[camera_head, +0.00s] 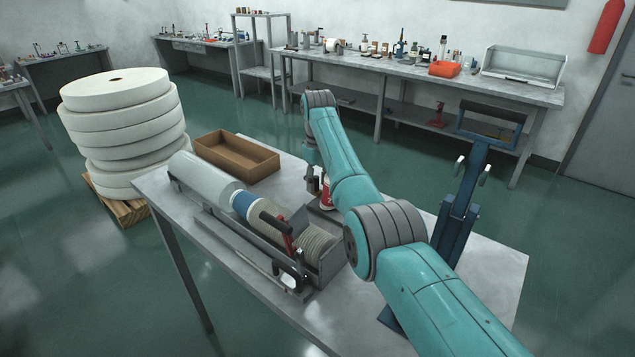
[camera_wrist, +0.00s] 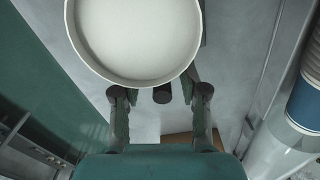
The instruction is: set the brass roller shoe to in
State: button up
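I cannot make out a brass-coloured roller shoe in either view. The forming machine (camera_head: 215,225) lies along the table, with a grey cylinder, a white and blue roll (camera_head: 248,208), a red lever (camera_head: 286,236) and a ribbed coil (camera_head: 316,245). My gripper (camera_wrist: 160,92) is open in the wrist view, its two fingers apart with no thing gripped. In the head view it points down behind the machine, beside a red and white container (camera_head: 326,193). A round white thing with a pale rim (camera_wrist: 135,38) fills the top of the wrist view, just beyond the fingertips.
A brown open box (camera_head: 235,160) stands at the table's far left. A blue upright press-like stand (camera_head: 462,190) is on the right of the table. The front right tabletop (camera_head: 490,275) is bare. Large white rolls (camera_head: 125,130) are stacked on a pallet at left.

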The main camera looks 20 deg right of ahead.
jog(key=shift+r, duration=0.1)
notch_tip(320, 180, up, 12)
jog(key=shift+f, duration=0.1)
dwell(0.4)
